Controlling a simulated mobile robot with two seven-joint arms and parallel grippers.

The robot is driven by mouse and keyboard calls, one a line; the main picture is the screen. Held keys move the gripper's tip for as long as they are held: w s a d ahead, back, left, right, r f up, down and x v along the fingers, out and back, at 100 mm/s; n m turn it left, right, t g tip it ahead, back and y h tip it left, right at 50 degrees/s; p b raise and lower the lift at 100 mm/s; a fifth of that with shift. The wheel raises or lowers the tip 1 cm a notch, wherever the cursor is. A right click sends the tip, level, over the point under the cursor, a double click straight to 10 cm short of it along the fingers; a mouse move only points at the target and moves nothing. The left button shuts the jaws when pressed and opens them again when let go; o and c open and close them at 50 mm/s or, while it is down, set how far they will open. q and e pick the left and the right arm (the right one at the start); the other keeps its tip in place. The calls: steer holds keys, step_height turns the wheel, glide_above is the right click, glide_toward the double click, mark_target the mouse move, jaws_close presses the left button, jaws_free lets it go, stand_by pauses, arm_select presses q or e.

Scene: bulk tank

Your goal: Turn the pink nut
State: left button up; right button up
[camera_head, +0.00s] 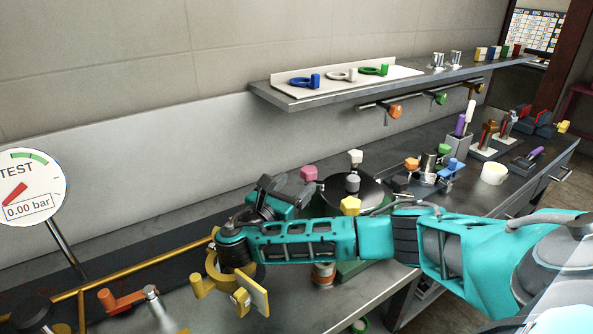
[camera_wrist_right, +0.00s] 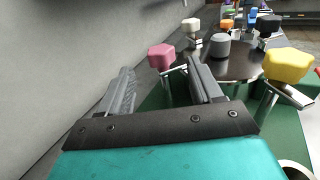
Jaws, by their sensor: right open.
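In the right wrist view the pink nut (camera_wrist_right: 161,56) stands on a metal stem. My right gripper (camera_head: 272,188) is just left of the pink nut in the head view. In the right wrist view its jaws (camera_wrist_right: 159,80) are open and empty. The pink nut shows in the gap ahead of the fingertips, apparently beyond them. Part of its stem is hidden by the right-hand finger. My left gripper is not in view.
A yellow nut (camera_wrist_right: 289,64) and a white nut (camera_wrist_right: 190,25) stand around the dark lid (camera_wrist_right: 235,66), with a grey knob (camera_wrist_right: 221,45) on it. The wall (camera_wrist_right: 60,70) is close on the left. A pressure gauge (camera_head: 30,187) reads 0.00 bar.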

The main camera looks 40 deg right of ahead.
mark_target(305, 175)
steer(key=shift+x, duration=3.75)
steer(key=shift+c, duration=0.4)
steer(key=c, duration=0.9)
